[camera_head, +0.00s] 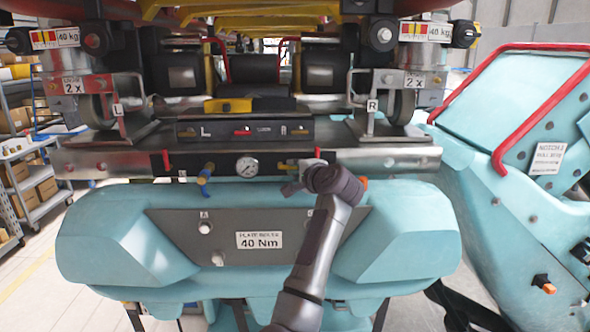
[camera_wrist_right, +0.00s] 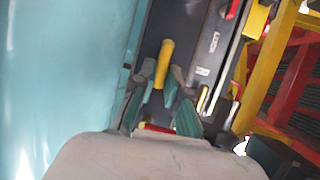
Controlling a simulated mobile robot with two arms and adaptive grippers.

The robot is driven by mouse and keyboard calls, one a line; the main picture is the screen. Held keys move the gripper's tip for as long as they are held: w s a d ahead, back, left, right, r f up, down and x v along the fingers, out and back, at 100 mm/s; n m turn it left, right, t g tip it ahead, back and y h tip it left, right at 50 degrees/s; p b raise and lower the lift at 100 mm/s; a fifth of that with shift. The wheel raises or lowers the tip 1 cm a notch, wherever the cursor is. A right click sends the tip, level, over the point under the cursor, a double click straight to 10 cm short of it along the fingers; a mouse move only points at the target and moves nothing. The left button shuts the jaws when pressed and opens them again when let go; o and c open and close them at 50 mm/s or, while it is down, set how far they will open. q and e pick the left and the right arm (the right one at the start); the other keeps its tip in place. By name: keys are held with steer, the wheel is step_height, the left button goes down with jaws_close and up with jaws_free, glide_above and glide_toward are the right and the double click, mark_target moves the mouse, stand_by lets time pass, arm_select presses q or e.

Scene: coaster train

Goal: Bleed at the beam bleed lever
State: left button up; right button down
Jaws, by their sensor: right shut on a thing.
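The beam with the pressure gauge (camera_head: 247,167) runs across the middle of the head view. A yellow lever (camera_head: 284,166), which looks like the bleed lever, is on the beam just right of the gauge. My right gripper (camera_head: 297,178) is at this lever, its arm rising from below. In the right wrist view, the yellow lever (camera_wrist_right: 166,60) runs between the fingers of the right gripper (camera_wrist_right: 164,84), which is shut on it. The lever's base is partly hidden by the fingers. My left gripper is not in view.
A blue valve with a yellow top (camera_head: 205,178) is left of the gauge. A teal bumper with a 40 Nm label (camera_head: 259,240) juts out below the beam. A teal car body with red rails (camera_head: 530,140) stands at the right. Shelves (camera_head: 30,165) stand at the left.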

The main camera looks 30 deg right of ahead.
steer(key=shift+r+n+g, duration=0.35)
steer(key=shift+n+g, duration=0.05)
steer(key=shift+n, duration=0.3)
steer(key=n, duration=0.1)
steer(key=r+n+g+h, duration=0.1)
steer(key=shift+w+a+n, duration=0.15)
steer(key=shift+a+n, duration=0.1)
steer(key=shift+n, duration=0.05)
steer(key=n+h, duration=0.1)
steer(key=n+g, duration=0.1)
steer(key=a+r+n+g+h, duration=0.1)
steer(key=shift+w+r+h, duration=0.1)
steer(key=shift+w+h, duration=0.2)
steer(key=shift+w, duration=0.05)
steer(key=n, duration=0.1)
steer(key=a+n+g+h, duration=0.1)
steer(key=shift+w+r+n+h, duration=0.2)
steer(key=shift+w+n+h, duration=0.1)
steer(key=shift+n, duration=0.1)
steer(key=shift+w+a+n+g+h, duration=0.25)
steer(key=shift+a+n+g+h, duration=0.2)
steer(key=shift+n+h, duration=0.4)
steer(key=shift+n, duration=0.25)
steer(key=c, duration=1.2)
jaws_free()
steer(key=shift+a, duration=0.1)
